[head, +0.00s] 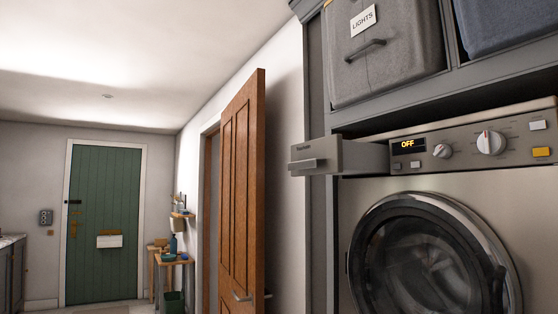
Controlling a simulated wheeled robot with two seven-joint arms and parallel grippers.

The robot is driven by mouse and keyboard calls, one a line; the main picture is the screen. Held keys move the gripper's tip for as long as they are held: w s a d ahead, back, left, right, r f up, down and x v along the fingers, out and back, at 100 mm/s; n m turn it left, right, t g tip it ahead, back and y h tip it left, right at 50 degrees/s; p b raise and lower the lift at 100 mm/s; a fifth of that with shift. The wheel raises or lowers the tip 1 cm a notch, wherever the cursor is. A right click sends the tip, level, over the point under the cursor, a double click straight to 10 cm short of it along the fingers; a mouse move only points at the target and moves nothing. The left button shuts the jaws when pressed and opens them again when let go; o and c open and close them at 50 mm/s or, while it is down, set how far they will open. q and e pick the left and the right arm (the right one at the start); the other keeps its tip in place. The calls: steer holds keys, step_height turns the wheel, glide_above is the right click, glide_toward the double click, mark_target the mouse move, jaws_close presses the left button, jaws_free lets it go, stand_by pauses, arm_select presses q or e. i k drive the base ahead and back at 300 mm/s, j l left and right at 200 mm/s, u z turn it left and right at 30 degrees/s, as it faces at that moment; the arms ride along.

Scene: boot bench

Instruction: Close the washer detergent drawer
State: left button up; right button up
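The washer (350,210) stands at the right, with a dark round door (430,262) that looks shut. Its detergent drawer (345,155) is pulled out at the upper left of the front, beside the control panel. The drawer front (300,155) carries a grey bar handle (308,165) and stands well clear of the washer's face. The display (408,144) reads OFF. Neither of my grippers shows in the head view.
A brown wooden door (242,190) stands open left of the washer. Grey fabric bins, one labelled LIGHTS (400,75), sit on a shelf above. A green door (103,215) and a small wooden table (172,262) are farther back.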

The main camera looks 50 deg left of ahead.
mark_target(330, 155)
steer(key=u, duration=1.3)
